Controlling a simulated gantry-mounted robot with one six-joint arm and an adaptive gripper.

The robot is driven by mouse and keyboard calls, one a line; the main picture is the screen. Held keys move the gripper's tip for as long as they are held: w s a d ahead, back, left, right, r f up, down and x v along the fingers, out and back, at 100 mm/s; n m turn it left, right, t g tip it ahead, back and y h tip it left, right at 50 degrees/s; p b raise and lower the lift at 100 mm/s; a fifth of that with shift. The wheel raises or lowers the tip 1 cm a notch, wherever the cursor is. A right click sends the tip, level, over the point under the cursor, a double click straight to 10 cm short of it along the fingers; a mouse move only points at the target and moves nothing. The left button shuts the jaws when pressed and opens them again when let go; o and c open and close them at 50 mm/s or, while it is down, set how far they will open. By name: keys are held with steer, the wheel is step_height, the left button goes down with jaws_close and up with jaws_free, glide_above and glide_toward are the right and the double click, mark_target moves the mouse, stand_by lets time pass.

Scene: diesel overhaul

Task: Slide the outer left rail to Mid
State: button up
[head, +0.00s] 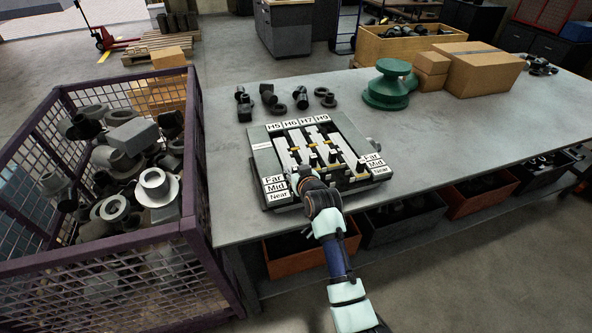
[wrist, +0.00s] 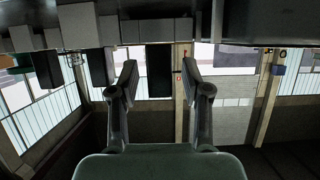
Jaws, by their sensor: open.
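The rail fixture (head: 262,158) sits on the grey bench, with labels H5, H6, H7 and H9 across its far end and Far, Mid and Near labels down both sides. The outer left rail (head: 284,152) is the light strip below H5. My gripper (head: 298,174) is over the near left part of the fixture, close to the left Mid label (head: 272,188), and hides the near end of that rail. In the wrist view my gripper (wrist: 160,78) has its two fingers apart with nothing between them. Contact with a rail handle cannot be told.
A purple mesh crate (head: 200,185) of metal parts stands left of the bench. Small dark fittings (head: 269,96) lie behind the fixture. A green flanged part (head: 386,88) and cardboard boxes (head: 480,70) stand farther right. The bench right of the fixture is clear.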

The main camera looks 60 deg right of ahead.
steer(key=v, duration=1.2)
steer(key=shift+f, duration=0.1)
steer(key=w+a+r+n+t+y, duration=0.15)
steer(key=w+a, duration=0.25)
steer(key=a, duration=0.8)
steer(key=w+a+r+n+t+y, duration=0.1)
steer(key=w+a+n+y, duration=0.3)
steer(key=a, duration=0.8)
steer(key=s+a+r+n+y, duration=0.1)
steer(key=a+n+y, duration=0.1)
steer(key=a, duration=0.8)
steer(key=s+a+r+n+y, duration=0.1)
steer(key=s+a, duration=0.1)
steer(key=a, duration=0.9)
step_height(320, 180, up, 31)
steer(key=s+a+p, duration=0.1)
steer(key=p, duration=2.9)
steer(key=shift+a+f+n+t+y+p, duration=0.2)
steer(key=shift+a+n+t+y+p, duration=0.15)
steer(key=shift+a+t+y+p, duration=0.1)
